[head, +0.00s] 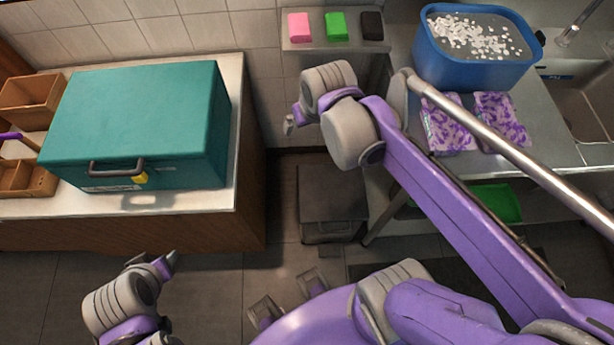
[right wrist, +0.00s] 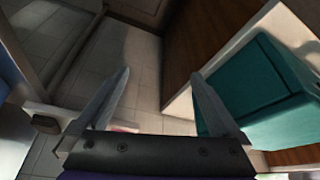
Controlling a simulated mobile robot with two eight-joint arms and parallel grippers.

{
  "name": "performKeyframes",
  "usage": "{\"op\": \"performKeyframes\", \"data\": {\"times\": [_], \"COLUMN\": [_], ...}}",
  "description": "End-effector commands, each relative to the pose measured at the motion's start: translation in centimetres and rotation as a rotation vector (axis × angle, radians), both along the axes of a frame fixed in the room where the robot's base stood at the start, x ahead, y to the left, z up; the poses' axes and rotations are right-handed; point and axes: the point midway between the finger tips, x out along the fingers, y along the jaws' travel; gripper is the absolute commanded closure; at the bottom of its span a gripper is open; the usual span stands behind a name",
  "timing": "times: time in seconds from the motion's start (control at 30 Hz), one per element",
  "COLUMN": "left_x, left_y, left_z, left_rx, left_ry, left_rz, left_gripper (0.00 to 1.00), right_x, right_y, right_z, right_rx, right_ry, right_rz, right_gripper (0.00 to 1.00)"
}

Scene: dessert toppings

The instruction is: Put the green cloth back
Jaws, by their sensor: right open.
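The green cloth (head: 336,26) looks like a small folded block. It lies in the middle of a small shelf (head: 312,45) on the back wall, between a pink one (head: 299,26) and a black one (head: 372,25). My right gripper (head: 291,122) is below and in front of the shelf, apart from the cloth. In the right wrist view my right gripper (right wrist: 160,100) is open with nothing between its fingers. The green cloth does not show there. My left gripper (head: 155,266) is low at the front left, away from the cloth; its jaws are not clear.
A teal box (head: 140,110) stands on the left counter, beside wooden trays (head: 28,100). A blue tub (head: 470,70) with white pieces and purple-patterned packs (head: 448,125) stand on the right metal table. A green tray (head: 497,203) is below it. The gap between the counters is largely open.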

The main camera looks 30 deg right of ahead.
Motion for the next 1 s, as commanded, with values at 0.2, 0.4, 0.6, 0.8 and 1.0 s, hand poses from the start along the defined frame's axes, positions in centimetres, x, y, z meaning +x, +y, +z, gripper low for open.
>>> {"op": "performKeyframes", "data": {"times": [0.2,0.4,0.6,0.8,1.0], "left_x": [0.0,0.0,0.0,0.2,0.2], "left_y": [0.0,0.0,0.0,0.0,0.0], "left_z": [0.0,0.0,0.0,0.7,0.7], "left_rx": [0.000,0.000,0.000,0.000,0.000], "left_ry": [0.000,0.000,0.000,-0.004,-0.004], "left_rz": [0.000,0.000,0.000,0.000,0.000], "left_gripper": [0.50,0.50,0.50,0.50,0.50], "right_x": [-6.8,-9.4,-9.7,-9.4,-9.4], "right_y": [4.6,6.0,6.1,6.1,6.1], "right_z": [-3.8,-5.8,-6.0,-5.2,-5.2], "right_rx": [-0.005,-0.007,-0.007,-0.007,-0.007], "right_ry": [-0.047,-0.068,-0.071,-0.075,-0.075], "right_rz": [0.122,0.170,0.176,0.175,0.175], "right_gripper": [0.00,0.00,0.00,0.00,0.00]}}
